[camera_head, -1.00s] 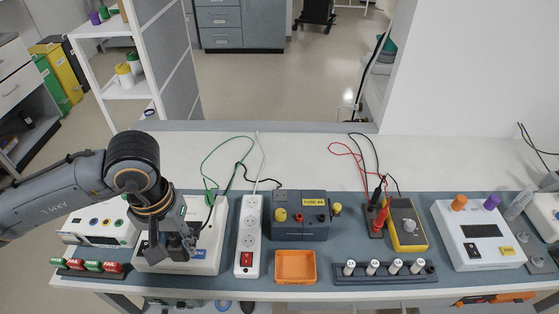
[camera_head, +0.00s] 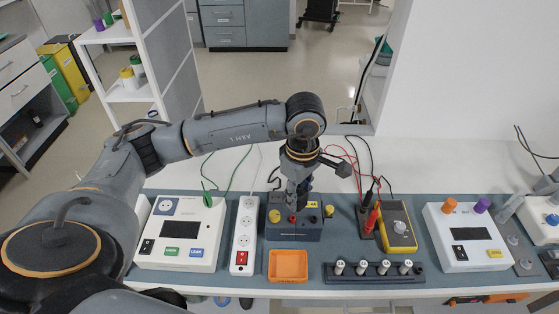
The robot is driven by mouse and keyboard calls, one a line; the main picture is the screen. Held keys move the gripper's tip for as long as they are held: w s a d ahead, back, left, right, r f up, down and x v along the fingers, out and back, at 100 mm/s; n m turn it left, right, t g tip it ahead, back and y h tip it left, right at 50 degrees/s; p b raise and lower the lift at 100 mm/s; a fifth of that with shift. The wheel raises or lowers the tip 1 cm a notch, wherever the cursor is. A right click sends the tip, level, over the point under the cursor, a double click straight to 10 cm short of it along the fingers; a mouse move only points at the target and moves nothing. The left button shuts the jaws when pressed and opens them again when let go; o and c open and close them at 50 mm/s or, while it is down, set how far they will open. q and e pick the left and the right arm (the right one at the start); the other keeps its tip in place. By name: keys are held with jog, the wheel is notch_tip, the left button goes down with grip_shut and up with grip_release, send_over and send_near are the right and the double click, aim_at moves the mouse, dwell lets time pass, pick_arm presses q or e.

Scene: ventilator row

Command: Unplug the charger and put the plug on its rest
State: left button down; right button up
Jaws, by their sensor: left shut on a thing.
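My left gripper (camera_head: 297,203) is shut over the blue-grey box (camera_head: 310,232) with yellow and red posts at mid bench. It holds a dark plug, mostly hidden between the fingers. A black cord (camera_head: 271,178) loops beside the gripper. I cannot tell whether the plug touches the box. The white tester (camera_head: 206,229) at the left has a bare blue socket (camera_head: 166,206). The white power strip (camera_head: 244,236) stands between the tester and the box, with a red switch at its front end. I cannot make out the plug's rest. My right gripper is out of view.
An empty orange tray (camera_head: 288,279) lies in front of the box. A dark rack (camera_head: 352,280) with several white-capped pieces lies right of it. A yellow meter (camera_head: 397,240) with red and black leads and a white unit (camera_head: 465,238) stand farther right.

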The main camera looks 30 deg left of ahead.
pick_arm(q)
jog(key=w+a+n+p, duration=0.3)
jog(key=w+a+n, duration=0.15)
jog(key=n, duration=0.85)
jog(key=n+p, duration=0.3)
jog(key=n, duration=1)
send_over(275, 198)
notch_tip(275, 198, down, 3)
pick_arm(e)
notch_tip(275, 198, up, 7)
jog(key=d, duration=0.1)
pick_arm(q)
jog(key=shift+w+f+b, duration=0.1)
jog(key=shift+f+b, duration=1.15)
jog(key=shift+f, duration=0.55)
jog(key=shift+f+b, duration=0.85)
jog(key=shift+f, duration=0.7)
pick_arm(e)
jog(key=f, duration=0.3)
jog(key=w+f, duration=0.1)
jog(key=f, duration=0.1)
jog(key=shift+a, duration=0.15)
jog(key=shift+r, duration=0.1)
pick_arm(q)
jog(key=shift+f+b, duration=1.1)
jog(key=shift+f, duration=0.1)
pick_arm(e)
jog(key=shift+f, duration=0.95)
